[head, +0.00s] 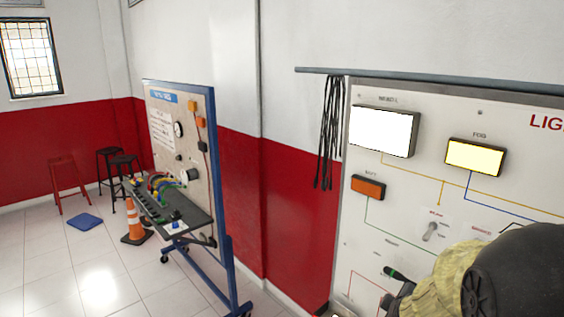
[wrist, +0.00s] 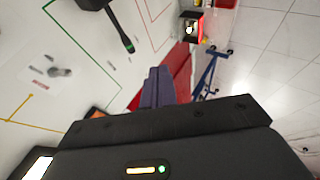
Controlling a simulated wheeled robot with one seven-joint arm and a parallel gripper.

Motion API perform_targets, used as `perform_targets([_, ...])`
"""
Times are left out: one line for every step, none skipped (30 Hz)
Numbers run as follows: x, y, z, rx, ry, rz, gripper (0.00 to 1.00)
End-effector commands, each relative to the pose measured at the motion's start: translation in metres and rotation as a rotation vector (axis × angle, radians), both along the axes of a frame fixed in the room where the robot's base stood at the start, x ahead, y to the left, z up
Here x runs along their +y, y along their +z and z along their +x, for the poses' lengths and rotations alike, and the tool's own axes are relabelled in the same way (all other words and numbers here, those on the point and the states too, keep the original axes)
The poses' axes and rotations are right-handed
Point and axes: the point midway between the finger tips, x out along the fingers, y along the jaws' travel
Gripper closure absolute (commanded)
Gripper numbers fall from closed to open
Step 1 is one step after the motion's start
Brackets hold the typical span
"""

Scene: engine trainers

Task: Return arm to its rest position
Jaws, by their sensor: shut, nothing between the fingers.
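My gripper (wrist: 158,88) shows in the wrist view with its dark fingers together and nothing between them. It is in front of the white lighting panel (head: 365,238), which also fills the left of the wrist view (wrist: 50,105). I cannot tell the exact gap to the panel. In the head view my arm covers the lower right of the panel, and the fingers are not clear there. A black lever with a green mark (wrist: 118,28) stands out from the panel ahead of the fingers; a black green-tipped part (head: 396,274) shows beside my arm in the head view.
The panel carries a lit white lamp (head: 383,130), a lit yellow lamp (head: 475,156), an orange lamp (head: 368,187) and a toggle switch (head: 430,231). Black cables (head: 329,135) hang at its left. A blue-framed trainer (head: 180,150), cone (head: 134,222) and stools stand left. Open floor lies between.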

Motion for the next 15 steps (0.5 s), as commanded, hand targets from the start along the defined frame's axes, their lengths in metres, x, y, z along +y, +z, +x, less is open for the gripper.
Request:
perform_targets([0.011,-0.007,-0.007,0.026,-0.039,0.073,1.0])
perform_targets([0.017,-0.011,-0.012,0.043,-0.067,0.118,1.0])
perform_targets([0.025,-0.016,-0.018,0.067,-0.107,0.174,1.0])
perform_targets([0.031,-0.02,-0.023,0.087,-0.137,0.215,1.0])
perform_targets([0.037,-0.024,-0.028,0.106,-0.169,0.255,1.0])
perform_targets([0.045,-0.028,-0.035,0.134,-0.213,0.303,1.0])
perform_targets([0.05,-0.031,-0.041,0.154,-0.247,0.337,1.0])
perform_targets([0.056,-0.034,-0.047,0.174,-0.283,0.371,1.0])
perform_targets([0.063,-0.038,-0.054,0.203,-0.33,0.411,1.0])
perform_targets([0.067,-0.041,-0.061,0.224,-0.368,0.44,1.0])
perform_targets([0.072,-0.043,-0.067,0.246,-0.407,0.466,1.0])
perform_targets([0.078,-0.047,-0.075,0.276,-0.461,0.499,1.0])
perform_targets([0.082,-0.049,-0.082,0.295,-0.5,0.52,1.0])
perform_targets([0.086,-0.051,-0.087,0.314,-0.539,0.54,1.0])
perform_targets([0.091,-0.053,-0.095,0.336,-0.587,0.56,1.0])
